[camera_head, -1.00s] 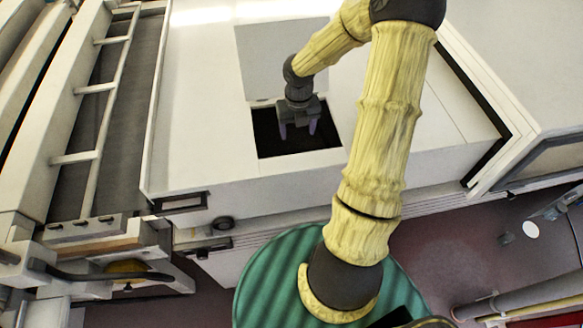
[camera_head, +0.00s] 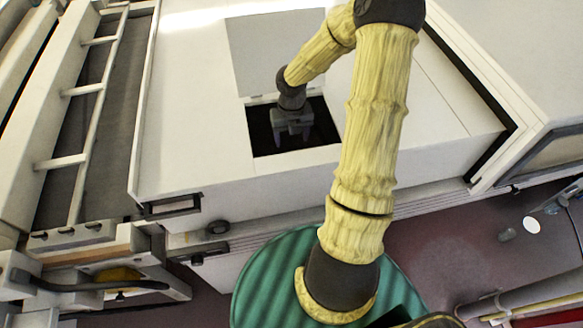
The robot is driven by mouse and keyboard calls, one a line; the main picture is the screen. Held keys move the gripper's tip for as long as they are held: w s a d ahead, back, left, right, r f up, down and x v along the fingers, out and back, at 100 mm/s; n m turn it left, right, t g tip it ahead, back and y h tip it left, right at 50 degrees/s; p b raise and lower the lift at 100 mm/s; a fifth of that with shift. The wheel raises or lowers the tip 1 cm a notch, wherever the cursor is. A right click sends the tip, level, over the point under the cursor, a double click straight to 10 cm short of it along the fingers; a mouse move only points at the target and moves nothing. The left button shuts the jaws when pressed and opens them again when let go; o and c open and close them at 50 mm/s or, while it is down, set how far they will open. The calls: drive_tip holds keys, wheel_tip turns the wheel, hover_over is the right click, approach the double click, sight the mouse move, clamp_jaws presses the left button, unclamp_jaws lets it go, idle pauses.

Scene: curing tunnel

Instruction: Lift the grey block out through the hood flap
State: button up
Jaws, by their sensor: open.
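The white hood (camera_head: 200,150) has a square opening (camera_head: 265,145) in its top, dark inside. The flap (camera_head: 275,50), a pale grey panel, lies back beyond the far edge of the opening. My gripper (camera_head: 292,138) points down into the opening, its fingers apart and in shadow. I see nothing between the fingers. The grey block does not show; the inside of the hood is too dark to make it out.
A ladder-like rail (camera_head: 95,110) runs along the left. A green ribbed round surface (camera_head: 262,275) is below my arm. A latch handle (camera_head: 172,206) sits on the hood's front.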

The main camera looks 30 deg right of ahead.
wheel_tip(320, 180, down, 10)
drive_tip(key=shift+r, duration=0.25)
wheel_tip(320, 180, down, 6)
drive_tip(key=shift+r+p, duration=0.1)
drive_tip(key=shift+p, duration=0.4)
idle(0.4)
drive_tip(key=c, duration=1.1)
drive_tip(key=shift+r, duration=0.15)
wheel_tip(320, 180, up, 18)
drive_tip(key=shift+f+b, duration=0.1)
drive_tip(key=shift+b, duration=0.45)
